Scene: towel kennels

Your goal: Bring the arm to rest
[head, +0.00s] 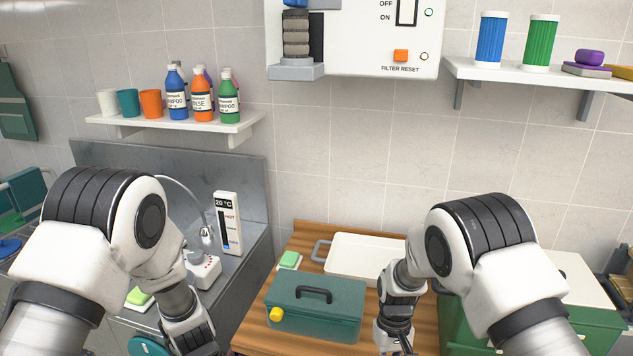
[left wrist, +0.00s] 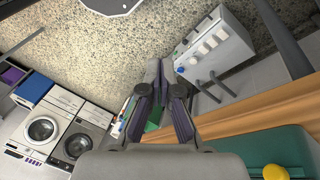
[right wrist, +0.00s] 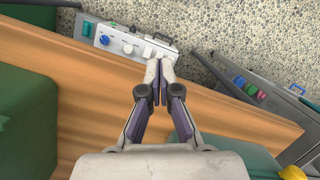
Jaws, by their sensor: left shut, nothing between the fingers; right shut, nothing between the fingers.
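My right arm bends down over the right part of the table in the head view. My right gripper (right wrist: 160,62) shows in the right wrist view, shut and empty, above the wooden surface near its edge. In the head view the ends of both grippers are cut off by the lower edge.
A green box with a black handle (head: 330,300) and a yellow knob stands on the table between my arms. Behind it lies a white tray (head: 365,252). A shelf with bottles (head: 225,128) hangs left, another shelf (head: 480,72) right. A white control box (head: 350,45) is on the wall.

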